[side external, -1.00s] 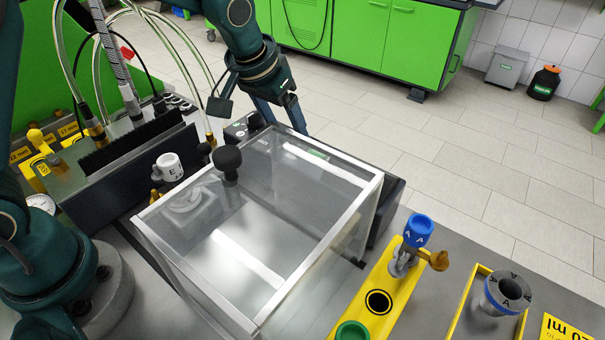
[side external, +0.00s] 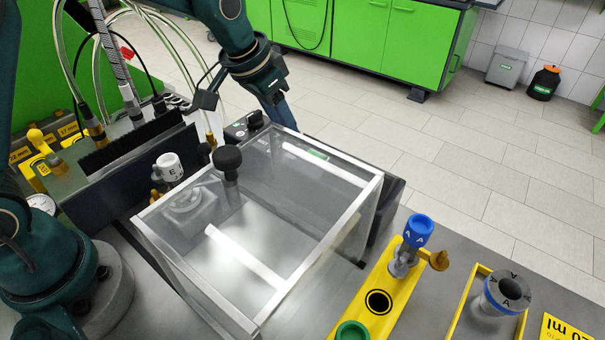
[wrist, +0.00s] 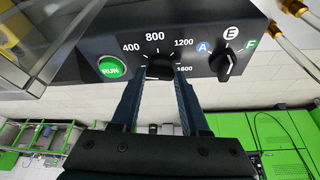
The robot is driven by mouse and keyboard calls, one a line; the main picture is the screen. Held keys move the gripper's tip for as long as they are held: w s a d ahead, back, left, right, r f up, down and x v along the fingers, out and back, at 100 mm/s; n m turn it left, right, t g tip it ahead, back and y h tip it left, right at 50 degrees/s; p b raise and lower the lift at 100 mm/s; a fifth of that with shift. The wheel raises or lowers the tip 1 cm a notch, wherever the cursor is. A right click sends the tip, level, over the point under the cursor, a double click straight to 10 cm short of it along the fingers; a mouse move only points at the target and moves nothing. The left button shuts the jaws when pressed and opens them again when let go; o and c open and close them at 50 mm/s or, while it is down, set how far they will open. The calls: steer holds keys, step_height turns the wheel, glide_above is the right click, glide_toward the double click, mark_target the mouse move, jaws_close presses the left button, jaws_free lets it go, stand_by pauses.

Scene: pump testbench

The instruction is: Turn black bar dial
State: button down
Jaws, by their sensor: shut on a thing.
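A black dial (wrist: 160,72) sits on the dark control panel under a scale reading 400 to 1600. My gripper (wrist: 160,78) has one finger on each side of this dial and is shut on it; the fingers hide part of it. A second black knob (wrist: 228,65) with a bar grip and a white line sits to the right, among the marks A, E and F, clear of the fingers. In the side view my gripper (side external: 283,122) reaches down behind the clear box, and its fingertips are hidden there.
A green RUN button (wrist: 112,67) is left of the dial. Tubes with brass fittings (wrist: 292,8) are near the panel's right end. The clear box (side external: 255,225) with white edges stands close in front of the panel. Open floor lies behind.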

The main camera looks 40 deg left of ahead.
steer(key=m, duration=0.1)
steer(key=m+h, duration=0.1)
steer(key=m, duration=0.1)
steer(key=shift+w+a+m, duration=0.1)
steer(key=shift+a+m, duration=0.1)
steer(key=shift+m, duration=0.1)
steer(key=m, duration=0.1)
steer(key=m+g+h, duration=0.1)
steer(key=m, duration=0.1)
steer(key=shift+w+a+m, duration=0.1)
steer(key=shift+a+m, duration=0.05)
steer(key=shift+m, duration=0.15)
steer(key=m+g+h, duration=0.1)
steer(key=m, duration=0.2)
steer(key=shift+w+m, duration=0.15)
steer(key=shift+m, duration=0.15)
steer(key=shift+w+m+g+h, duration=0.15)
steer(key=shift+m+g, duration=0.4)
steer(key=shift+m, duration=0.55)
steer(key=shift+m+g+h, duration=0.15)
steer(key=shift+m+g, duration=0.4)
steer(key=shift+m, duration=0.55)
steer(key=shift+c, duration=2)
jaws_free()
steer(key=shift+a+r, duration=0.1)
steer(key=shift+v, duration=2.45)
